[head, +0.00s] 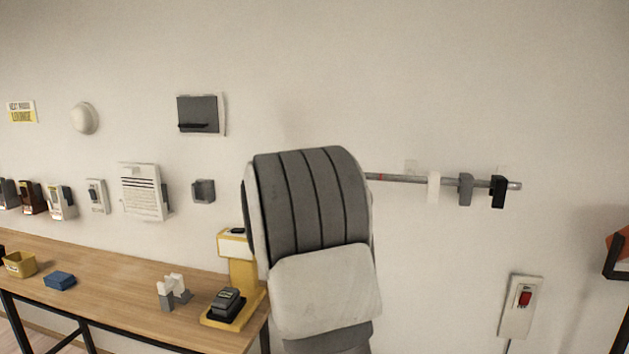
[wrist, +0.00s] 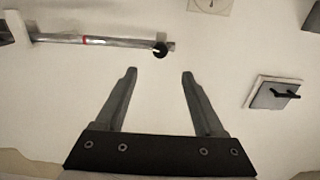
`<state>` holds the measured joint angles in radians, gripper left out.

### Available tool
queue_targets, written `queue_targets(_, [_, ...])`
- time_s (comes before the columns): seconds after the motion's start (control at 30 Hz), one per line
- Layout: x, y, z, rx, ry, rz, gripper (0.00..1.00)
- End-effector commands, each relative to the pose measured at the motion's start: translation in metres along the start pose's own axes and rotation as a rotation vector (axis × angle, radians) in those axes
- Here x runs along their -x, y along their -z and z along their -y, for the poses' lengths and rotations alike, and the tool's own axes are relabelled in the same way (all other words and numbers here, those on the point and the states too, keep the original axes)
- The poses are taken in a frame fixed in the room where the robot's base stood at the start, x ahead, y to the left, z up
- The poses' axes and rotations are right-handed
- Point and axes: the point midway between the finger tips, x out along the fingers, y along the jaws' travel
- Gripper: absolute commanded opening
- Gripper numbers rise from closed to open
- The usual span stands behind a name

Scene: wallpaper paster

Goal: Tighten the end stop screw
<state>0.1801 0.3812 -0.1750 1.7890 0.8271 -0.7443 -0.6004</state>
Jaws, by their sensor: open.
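A grey metal rail (head: 400,178) with a red mark runs along the wall, its left part hidden behind my arm in the head view. In the wrist view the rail (wrist: 125,42) ends near a small round black knob (wrist: 160,50), which may be the end stop screw. My gripper (wrist: 159,72) is open and empty. In the picture, its two fingertips lie just below the knob, one on either side; I cannot tell the gap in depth. The head view hides the gripper behind my arm.
White (head: 433,187), grey (head: 465,189) and black (head: 498,191) blocks sit on the rail. A dark wall panel (head: 199,113) also shows in the wrist view (wrist: 272,94). A wooden bench (head: 110,290) with a yellow stand (head: 243,275) is at lower left.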

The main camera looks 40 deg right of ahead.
Motion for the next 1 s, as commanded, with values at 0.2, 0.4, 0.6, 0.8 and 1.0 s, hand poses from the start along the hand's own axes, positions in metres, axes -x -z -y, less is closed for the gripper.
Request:
queue_targets(0.2, [-0.042,0.0,0.0,0.0,-0.001,0.0,0.71])
queue_targets(0.4, [-0.075,0.001,0.0,0.0,0.0,0.0,0.71])
queue_targets(0.6, [-0.102,0.001,0.0,0.0,0.0,0.0,0.71])
queue_targets(0.8, [-0.117,0.0,0.001,0.0,0.001,0.001,0.71])
queue_targets(1.0, [-0.121,0.0,0.0,-0.001,0.001,0.0,0.71])
